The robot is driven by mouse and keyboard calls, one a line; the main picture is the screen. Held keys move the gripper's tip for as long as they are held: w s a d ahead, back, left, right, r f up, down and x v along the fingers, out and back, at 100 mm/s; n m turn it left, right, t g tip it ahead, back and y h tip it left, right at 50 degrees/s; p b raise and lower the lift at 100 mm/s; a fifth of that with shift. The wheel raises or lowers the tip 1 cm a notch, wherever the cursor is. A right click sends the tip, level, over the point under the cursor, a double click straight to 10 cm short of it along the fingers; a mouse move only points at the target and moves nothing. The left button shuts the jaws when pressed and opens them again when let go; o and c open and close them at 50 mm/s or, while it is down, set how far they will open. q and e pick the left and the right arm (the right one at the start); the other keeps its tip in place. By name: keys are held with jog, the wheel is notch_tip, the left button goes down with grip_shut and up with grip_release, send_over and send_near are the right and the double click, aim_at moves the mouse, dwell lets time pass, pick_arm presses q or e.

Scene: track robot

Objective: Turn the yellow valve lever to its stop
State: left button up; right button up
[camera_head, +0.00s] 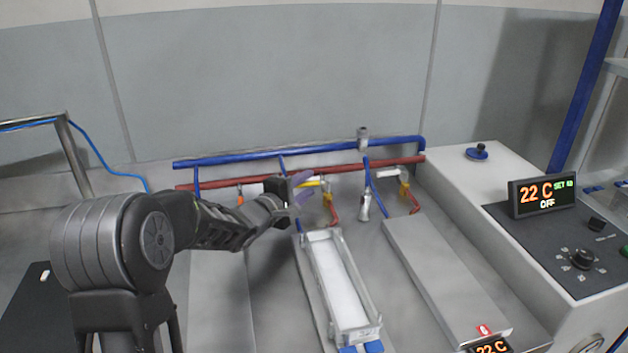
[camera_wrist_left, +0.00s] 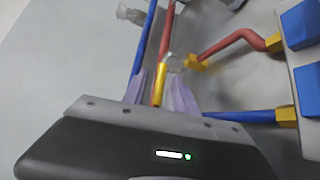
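The yellow valve lever (camera_head: 313,184) sits on the red pipework behind the middle tray in the head view. In the left wrist view the lever (camera_wrist_left: 160,85) is a straight yellow bar below a silvery valve body (camera_wrist_left: 175,62). My left gripper (camera_head: 302,190) has reached it from the left. In the wrist view its two pale purple fingers (camera_wrist_left: 161,90) stand on either side of the lever, with a gap showing on both sides. The fingers look open around the lever. Contact below the fingertips is hidden. My right gripper is in neither view.
Blue (camera_head: 235,158) and red (camera_head: 348,167) pipes run along the back. A white-handled valve (camera_head: 387,173) is to the right. A metal tray (camera_head: 338,280) and a flat plate (camera_head: 445,280) lie in front. A control panel (camera_head: 541,195) reads 22 C, OFF.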

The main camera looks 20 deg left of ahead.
aim_at(310, 183)
pick_arm(q)
jog(key=w, duration=0.4)
jog(key=shift+d+f, duration=0.25)
jog(key=shift+d, duration=0.05)
jog(key=shift+c, duration=0.5)
grip_shut()
dwell(0.6)
